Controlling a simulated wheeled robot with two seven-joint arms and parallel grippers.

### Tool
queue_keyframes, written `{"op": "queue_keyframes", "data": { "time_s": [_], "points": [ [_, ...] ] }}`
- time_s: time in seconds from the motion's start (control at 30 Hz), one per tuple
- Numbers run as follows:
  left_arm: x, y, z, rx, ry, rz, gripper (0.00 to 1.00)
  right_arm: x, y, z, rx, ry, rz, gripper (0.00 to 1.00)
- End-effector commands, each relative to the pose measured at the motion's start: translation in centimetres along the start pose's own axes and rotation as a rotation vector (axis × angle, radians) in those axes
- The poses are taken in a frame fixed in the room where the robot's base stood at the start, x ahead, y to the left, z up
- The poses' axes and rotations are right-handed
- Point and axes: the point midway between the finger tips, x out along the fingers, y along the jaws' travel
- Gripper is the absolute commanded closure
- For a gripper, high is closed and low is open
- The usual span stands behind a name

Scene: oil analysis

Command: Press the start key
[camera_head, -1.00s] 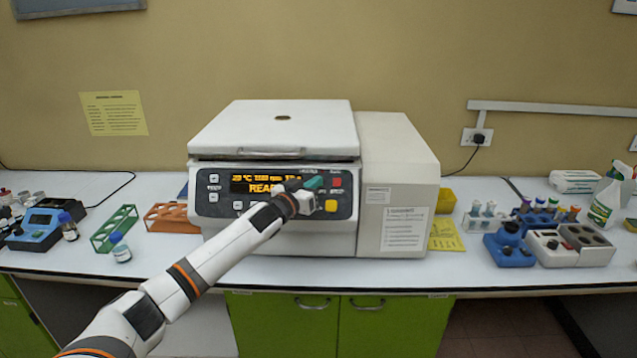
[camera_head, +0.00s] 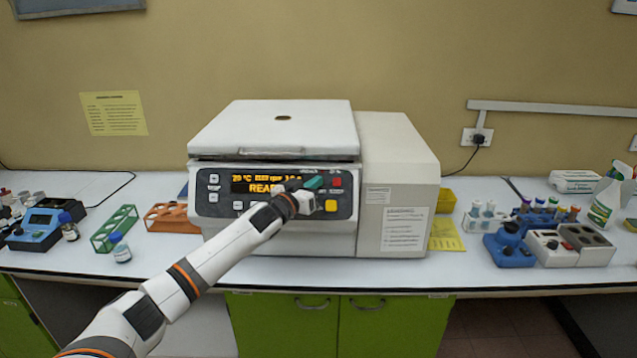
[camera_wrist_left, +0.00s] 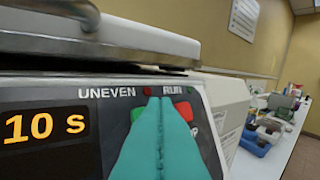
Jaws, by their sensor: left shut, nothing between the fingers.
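The white centrifuge (camera_head: 275,130) stands on the bench with its lid down. Its dark front panel has an orange display (camera_head: 262,187) that appears to read READY. The wrist view shows "10 s" on the display (camera_wrist_left: 45,126). My left gripper (camera_head: 314,183) is shut and empty, its teal fingers (camera_wrist_left: 158,104) pointing at the panel's right part. A green key (camera_wrist_left: 136,114) shows partly behind the fingers on their left; they cover the rest. A red key (camera_wrist_left: 185,111) shows on their right. I cannot tell whether the fingertips touch the panel. My right gripper is out of view.
A yellow key (camera_head: 331,205) sits below the red one. An orange rack (camera_head: 172,217), a green rack (camera_head: 115,228) and a small bottle (camera_head: 121,248) are on the left.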

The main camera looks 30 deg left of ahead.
Motion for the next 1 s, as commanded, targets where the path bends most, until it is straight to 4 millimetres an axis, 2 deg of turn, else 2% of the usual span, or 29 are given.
{"op": "queue_keyframes", "data": {
  "time_s": [1.0],
  "points": [
    [0.67,0.48,-0.47,0.000,0.000,0.000,1.00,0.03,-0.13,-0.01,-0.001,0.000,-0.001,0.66]
  ]
}}
